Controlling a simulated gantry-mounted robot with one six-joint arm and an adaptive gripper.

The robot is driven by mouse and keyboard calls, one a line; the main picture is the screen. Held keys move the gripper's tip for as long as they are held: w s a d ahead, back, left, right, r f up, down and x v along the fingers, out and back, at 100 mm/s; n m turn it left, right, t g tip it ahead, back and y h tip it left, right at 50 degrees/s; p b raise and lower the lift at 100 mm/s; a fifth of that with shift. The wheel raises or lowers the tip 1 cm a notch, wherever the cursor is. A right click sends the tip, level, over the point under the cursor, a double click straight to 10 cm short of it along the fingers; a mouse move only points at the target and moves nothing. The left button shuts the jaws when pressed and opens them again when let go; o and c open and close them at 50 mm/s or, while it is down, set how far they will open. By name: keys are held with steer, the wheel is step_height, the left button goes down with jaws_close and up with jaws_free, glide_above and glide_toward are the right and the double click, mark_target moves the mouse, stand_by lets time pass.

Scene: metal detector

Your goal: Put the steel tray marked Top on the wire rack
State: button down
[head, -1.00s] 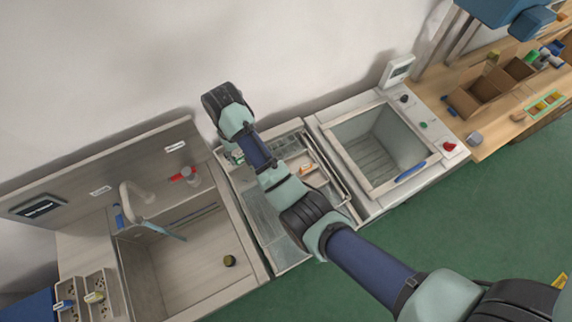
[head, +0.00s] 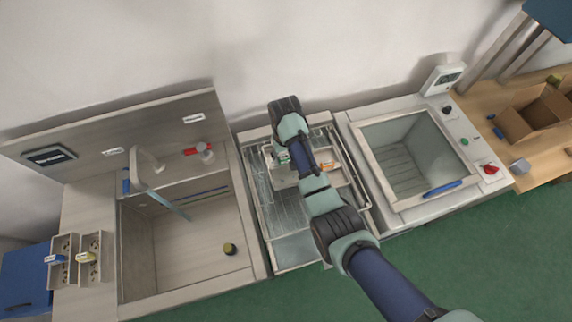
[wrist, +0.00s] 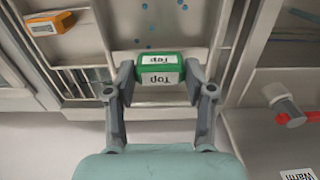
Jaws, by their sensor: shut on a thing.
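The green tag marked Top (wrist: 160,72) sits between my gripper's two fingers (wrist: 160,76), and the gripper is shut on it. The tag is on the near edge of a steel tray (wrist: 165,18) with small dots on its floor. In the head view the green tag (head: 283,157) shows beside my wrist, and my arm hides much of the tray. The wire rack (head: 283,208) lies in the unit between the sink and the square basin. Its bars (wrist: 88,76) show beside and below the tray in the wrist view. I cannot tell whether tray and rack touch.
An orange tag (wrist: 48,23) sits close to the tray's side. The sink (head: 180,245), with its tap (head: 150,170) and red-handled valve (head: 200,151), is left of the rack. The square basin (head: 405,155) is to the right. A wall stands close behind.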

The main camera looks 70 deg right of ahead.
mark_target(285, 163)
steer(key=shift+f+b, duration=0.4)
steer(key=shift+f, duration=2.35)
steer(key=shift+f, duration=0.15)
steer(key=shift+c, duration=2)
jaws_free()
step_height(285, 163, up, 12)
steer(key=shift+r+p, duration=0.15)
steer(key=shift+p, duration=0.5)
